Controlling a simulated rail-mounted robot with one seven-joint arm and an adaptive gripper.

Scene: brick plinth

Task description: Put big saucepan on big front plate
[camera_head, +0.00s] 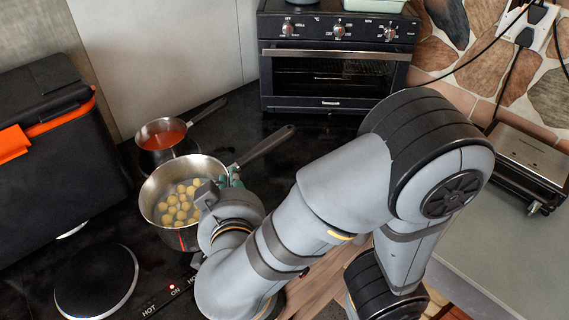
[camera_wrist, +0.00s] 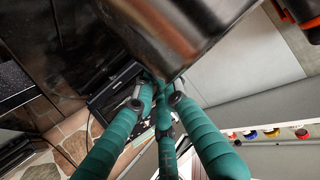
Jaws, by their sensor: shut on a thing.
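The big saucepan (camera_head: 159,229) is a steel pan holding several round yellowish pieces, with a long dark handle pointing to the upper right. It looks level. I cannot tell if its base touches the hob. My gripper (camera_head: 228,181) has teal fingers shut on the saucepan near where the handle joins; the arm hides part of this side. In the wrist view the teal fingers of my gripper (camera_wrist: 160,90) converge beside the pan's shiny dark wall (camera_wrist: 175,30). The big front plate (camera_head: 97,283), a round black hotplate with a bright rim, is bare, to the saucepan's lower left.
A small saucepan (camera_head: 162,137) with red liquid stands just behind the big one. A black case with orange trim (camera_head: 60,140) stands at the left. A toaster oven (camera_head: 335,65) is at the back. A lit red indicator (camera_head: 172,287) shows at the hob's front.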

